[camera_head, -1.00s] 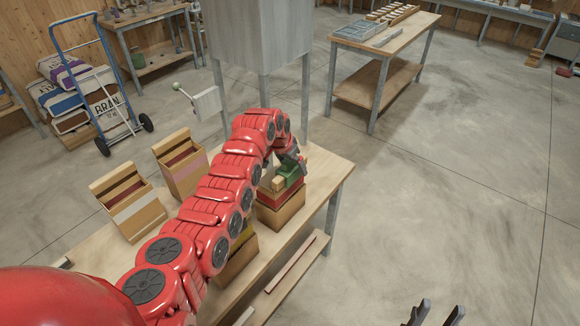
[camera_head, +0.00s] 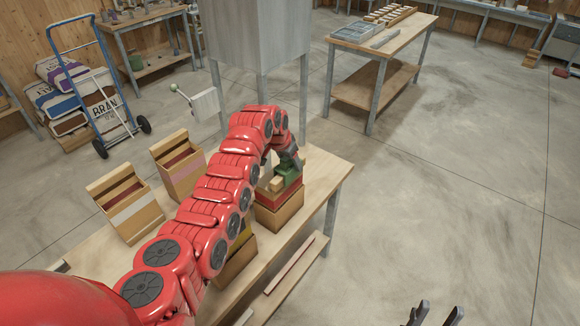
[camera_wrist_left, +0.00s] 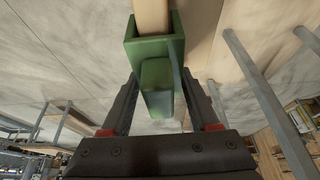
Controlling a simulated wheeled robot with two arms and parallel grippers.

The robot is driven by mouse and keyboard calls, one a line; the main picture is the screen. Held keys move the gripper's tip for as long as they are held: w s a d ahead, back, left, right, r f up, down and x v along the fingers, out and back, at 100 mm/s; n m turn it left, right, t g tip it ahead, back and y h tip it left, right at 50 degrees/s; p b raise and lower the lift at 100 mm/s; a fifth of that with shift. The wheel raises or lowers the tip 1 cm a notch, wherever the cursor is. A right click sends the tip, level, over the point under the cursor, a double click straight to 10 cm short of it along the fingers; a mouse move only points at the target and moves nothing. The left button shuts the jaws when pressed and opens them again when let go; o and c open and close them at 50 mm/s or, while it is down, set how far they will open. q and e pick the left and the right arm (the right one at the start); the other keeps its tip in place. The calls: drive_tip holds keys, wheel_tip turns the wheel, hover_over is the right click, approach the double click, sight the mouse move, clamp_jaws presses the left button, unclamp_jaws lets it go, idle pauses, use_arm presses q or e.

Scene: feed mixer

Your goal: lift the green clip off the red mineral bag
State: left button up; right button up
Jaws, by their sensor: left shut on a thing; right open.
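The green clip (camera_head: 288,172) is at the top of the red mineral bag (camera_head: 281,196), which sits in a tan box on the wooden bench. My left gripper (camera_head: 287,163) reaches down onto the clip. In the left wrist view the green clip (camera_wrist_left: 157,85) lies between the two fingers of my left gripper (camera_wrist_left: 160,88), which is shut on it. A tan strip shows at the clip's far end there. I cannot tell whether the clip is clear of the bag. My right gripper (camera_head: 436,312) is open and empty at the bottom edge.
Two tan boxes, one with a white band (camera_head: 130,206) and one with a pink band (camera_head: 181,168), stand on the bench to the left. A yellow-marked box (camera_head: 240,255) is partly behind my arm. A grey hopper (camera_head: 255,35) stands behind the bench.

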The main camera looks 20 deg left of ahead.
use_arm(q)
wheel_tip(320, 180, up, 8)
drive_tip(key=b, duration=0.4)
drive_tip(key=shift+r, duration=1.05)
drive_tip(key=shift+r+p, duration=0.5)
drive_tip(key=shift+r, duration=1.45)
